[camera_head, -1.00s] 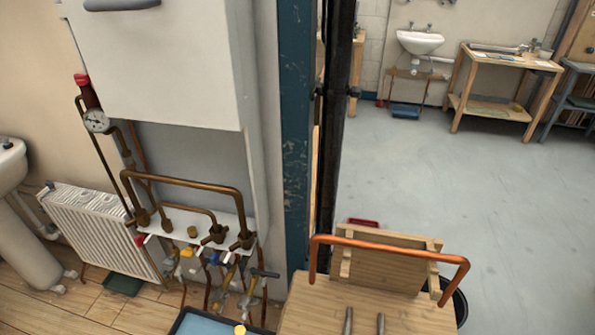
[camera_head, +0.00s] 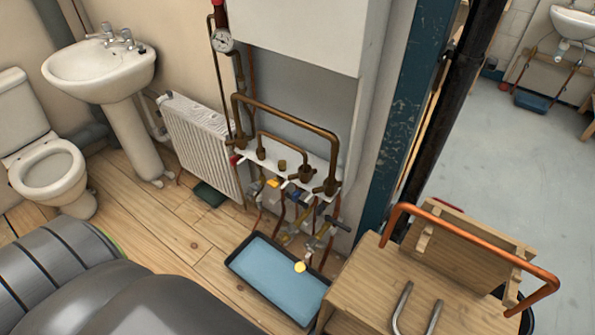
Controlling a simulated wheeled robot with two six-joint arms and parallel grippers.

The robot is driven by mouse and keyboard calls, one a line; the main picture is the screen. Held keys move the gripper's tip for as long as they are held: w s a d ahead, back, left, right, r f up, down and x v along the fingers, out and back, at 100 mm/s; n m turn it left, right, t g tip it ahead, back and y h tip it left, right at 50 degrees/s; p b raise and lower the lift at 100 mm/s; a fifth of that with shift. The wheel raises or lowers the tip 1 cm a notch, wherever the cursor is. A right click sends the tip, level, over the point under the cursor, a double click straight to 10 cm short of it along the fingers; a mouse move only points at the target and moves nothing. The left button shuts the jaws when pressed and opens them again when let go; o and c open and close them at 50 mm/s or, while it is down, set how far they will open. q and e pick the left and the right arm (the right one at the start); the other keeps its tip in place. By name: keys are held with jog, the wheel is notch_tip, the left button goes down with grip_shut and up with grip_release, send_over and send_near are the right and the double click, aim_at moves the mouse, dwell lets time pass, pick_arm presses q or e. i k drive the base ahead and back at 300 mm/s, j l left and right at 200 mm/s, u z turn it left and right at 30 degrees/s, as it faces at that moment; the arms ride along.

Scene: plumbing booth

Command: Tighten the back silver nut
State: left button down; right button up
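No silver nut can be told apart at this size in the head view. Brass and copper pipework (camera_head: 290,113) runs below a white boiler casing (camera_head: 295,30), with fittings on a white bracket (camera_head: 262,170). Small valves with coloured handles, one of them yellow (camera_head: 273,184), hang under the bracket with pipes going down. A round gauge (camera_head: 222,40) sits on the pipe at the upper left of this pipework. Neither of my grippers is in view.
A blue tray (camera_head: 277,280) lies on the floor below the valves. A wooden bench (camera_head: 375,290) with a bent copper pipe (camera_head: 470,241) stands to the right. A radiator (camera_head: 203,142), a washbasin (camera_head: 98,68) and a toilet (camera_head: 45,165) are at left. A blue post (camera_head: 400,115) stands behind the bench.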

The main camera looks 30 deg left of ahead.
aim_at(292, 229)
jog(key=j+z, duration=0.35)
jog(key=z, duration=0.15)
jog(key=j+z, duration=0.3)
jog(key=z, duration=0.2)
jog(key=k+j+z, duration=0.1)
jog(key=j, duration=0.35)
jog(key=k+j+z, duration=0.15)
jog(key=j, duration=0.25)
jog(key=k+j+z, duration=0.1)
jog(key=k+j, duration=0.2)
jog(key=j, duration=0.15)
jog(key=k+j+z, duration=0.15)
jog(key=j, duration=0.25)
jog(key=k+j+z, duration=0.1)
jog(key=k+j, duration=0.15)
jog(key=j, duration=0.1)
